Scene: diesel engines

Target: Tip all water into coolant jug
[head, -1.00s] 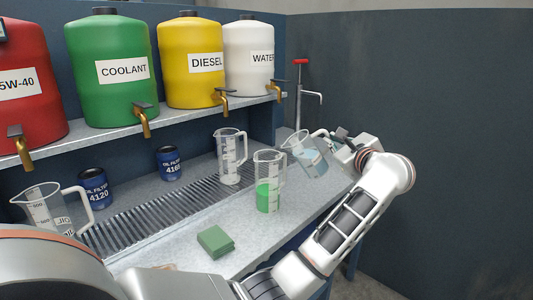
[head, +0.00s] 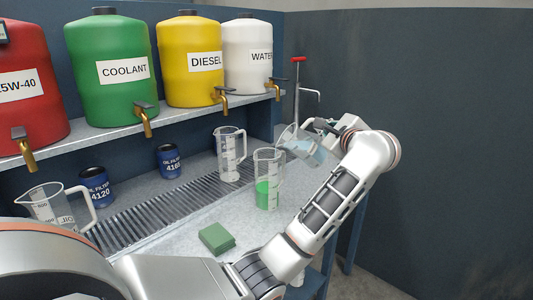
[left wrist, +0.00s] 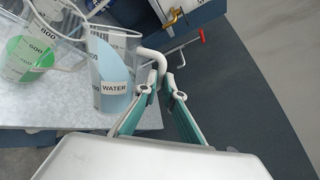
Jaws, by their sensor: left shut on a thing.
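My left gripper (head: 328,126) is shut on the handle of the water jug (head: 304,150), a clear jug with pale blue liquid, held tilted with its mouth toward the left. In the left wrist view the water jug (left wrist: 110,85) shows its WATER label, and the gripper (left wrist: 161,82) grips its handle. The coolant jug (head: 267,192) stands upright on the bench, partly filled with green liquid. The water jug's mouth is just above and right of it in the head view. Green liquid also shows in the left wrist view (left wrist: 30,54). I see no stream. My right gripper is out of view.
An empty-looking jug (head: 229,155) stands behind the coolant jug, another jug (head: 52,207) at the left. A green block (head: 216,239) lies in front. Oil filters (head: 168,161) stand by the drain grate (head: 150,213). Labelled tanks (head: 112,70) with taps line the shelf above.

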